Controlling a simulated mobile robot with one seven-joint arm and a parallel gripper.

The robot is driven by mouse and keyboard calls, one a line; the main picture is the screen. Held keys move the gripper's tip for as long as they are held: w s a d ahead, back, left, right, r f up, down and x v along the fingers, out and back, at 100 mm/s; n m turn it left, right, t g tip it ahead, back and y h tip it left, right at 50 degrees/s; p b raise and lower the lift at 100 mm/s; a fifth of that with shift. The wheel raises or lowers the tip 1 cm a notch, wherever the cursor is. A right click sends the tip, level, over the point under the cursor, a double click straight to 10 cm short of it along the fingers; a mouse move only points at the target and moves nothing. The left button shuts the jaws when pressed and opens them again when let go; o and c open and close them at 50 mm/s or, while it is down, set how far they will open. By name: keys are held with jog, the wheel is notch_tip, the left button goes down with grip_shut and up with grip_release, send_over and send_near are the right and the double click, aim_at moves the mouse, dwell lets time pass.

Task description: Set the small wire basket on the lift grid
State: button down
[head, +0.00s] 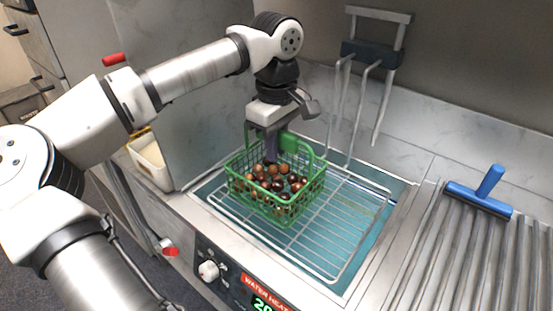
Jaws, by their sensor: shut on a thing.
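The small wire basket (290,208) is green and holds several brown chestnuts. It sits upright over the left and back part of the lift grid (335,262), a silver wire rack over blue-green water. I cannot tell whether its base touches the grid bars. My gripper (275,150) points down over the basket and is shut on its green handle at the back. The arm comes in from the left. The fingertips are partly hidden behind the handle.
A silver hook-like bracket (375,55) rises at the back wall. A blue-handled tool (480,200) lies on the ribbed surface at right. A white container (150,160) stands at left. A control panel with a white knob (208,271) is in front. The grid's right part is clear.

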jog(key=shift+f, duration=2)
jog(key=shift+f, duration=0.2)
jog(key=c, duration=1.4)
grip_release()
jog(key=shift+r, duration=0.15)
notch_tip(320, 180, up, 12)
jog(key=shift+r, duration=0.1)
